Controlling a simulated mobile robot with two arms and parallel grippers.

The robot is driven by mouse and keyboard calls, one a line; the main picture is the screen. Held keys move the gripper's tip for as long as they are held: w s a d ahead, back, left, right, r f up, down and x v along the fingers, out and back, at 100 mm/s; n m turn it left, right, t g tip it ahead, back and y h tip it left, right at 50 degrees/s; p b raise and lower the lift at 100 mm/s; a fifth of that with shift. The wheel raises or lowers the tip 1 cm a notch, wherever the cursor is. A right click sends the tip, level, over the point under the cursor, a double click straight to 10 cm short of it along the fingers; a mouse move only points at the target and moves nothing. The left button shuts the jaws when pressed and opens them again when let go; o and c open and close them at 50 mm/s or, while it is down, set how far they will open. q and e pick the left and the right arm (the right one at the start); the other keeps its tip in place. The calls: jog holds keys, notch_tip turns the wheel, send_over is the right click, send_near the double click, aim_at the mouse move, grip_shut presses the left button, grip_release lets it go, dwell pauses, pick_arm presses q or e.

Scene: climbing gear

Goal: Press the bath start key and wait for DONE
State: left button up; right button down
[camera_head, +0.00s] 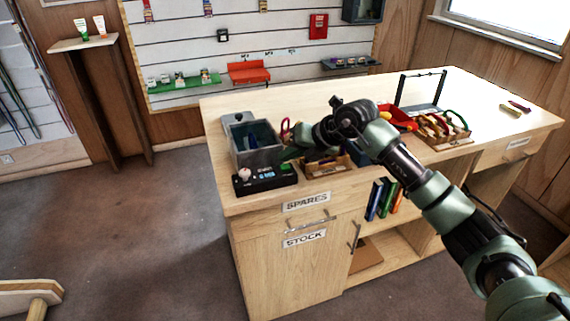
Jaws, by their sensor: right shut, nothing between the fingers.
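The bath (252,143) is a grey open-topped tank with dark blue inside, at the left end of the wooden counter. Its black control panel (265,178) sits in front of it at the counter edge, with a pale round knob (244,174), small lit spots and a green patch (286,168) at the right. I cannot read DONE or any other word on it. My right gripper (287,155) is shut and empty, just above the panel's right end near the green patch. Whether it touches the panel I cannot tell. My left gripper is not in view.
A wooden tray (330,167) lies right of the panel, partly under my right arm. Another tray (441,131) of colourful gear and a black wire rack (421,88) stand farther right. A red-handled item (285,127) stands beside the bath.

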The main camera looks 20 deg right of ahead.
aim_at(288, 167)
jog(key=shift+r+p, duration=1.7)
jog(key=shift+r, duration=0.85)
jog(key=shift+f, duration=0.1)
